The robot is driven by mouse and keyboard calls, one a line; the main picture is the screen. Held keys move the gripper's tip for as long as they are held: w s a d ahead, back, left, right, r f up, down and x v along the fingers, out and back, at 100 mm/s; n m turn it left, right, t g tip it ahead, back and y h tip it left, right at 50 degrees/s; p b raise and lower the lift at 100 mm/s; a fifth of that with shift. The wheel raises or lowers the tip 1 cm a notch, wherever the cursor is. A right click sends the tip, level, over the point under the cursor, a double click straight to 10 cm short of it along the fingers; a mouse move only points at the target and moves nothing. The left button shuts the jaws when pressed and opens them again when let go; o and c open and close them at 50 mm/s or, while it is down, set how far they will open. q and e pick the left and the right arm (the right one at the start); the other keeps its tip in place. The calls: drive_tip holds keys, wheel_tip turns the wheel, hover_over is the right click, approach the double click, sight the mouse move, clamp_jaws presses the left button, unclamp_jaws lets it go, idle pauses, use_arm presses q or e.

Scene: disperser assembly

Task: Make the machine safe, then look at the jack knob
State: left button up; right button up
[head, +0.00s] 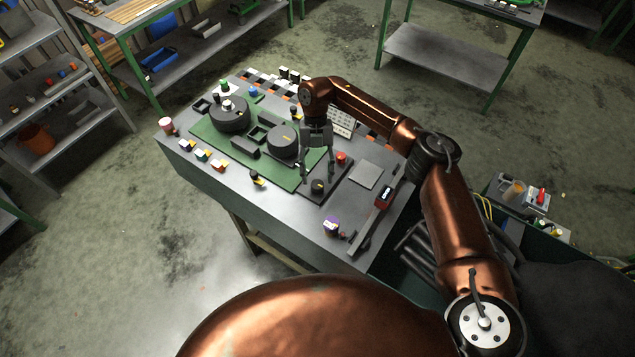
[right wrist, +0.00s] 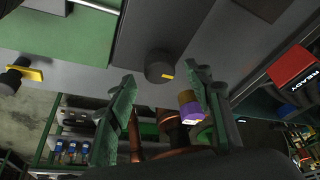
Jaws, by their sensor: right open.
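A short dark round knob (head: 318,187) with a small yellow mark sits on a dark plate near the front of the bench. The knob also shows in the right wrist view (right wrist: 158,66). No label tells me whether it is the jack knob. A second black knob (head: 257,179) with a yellow pointer is at the front edge, and it also shows in the right wrist view (right wrist: 20,70). A red button (head: 341,158) is on the dark plate. My right gripper (head: 317,177) is open and empty, pointing down with its fingers near the dark round knob. My left gripper is out of view.
A red device reading READY (right wrist: 294,75) sits on a grey bar at the bench's right. A purple-banded jar (head: 331,226) stands near the front. A green board (head: 205,137) holds dark round parts. A bare grey plate (head: 366,174) lies right of the button.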

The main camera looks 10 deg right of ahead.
drive_tip(key=v, duration=0.8)
drive_tip(key=shift+d, duration=0.1)
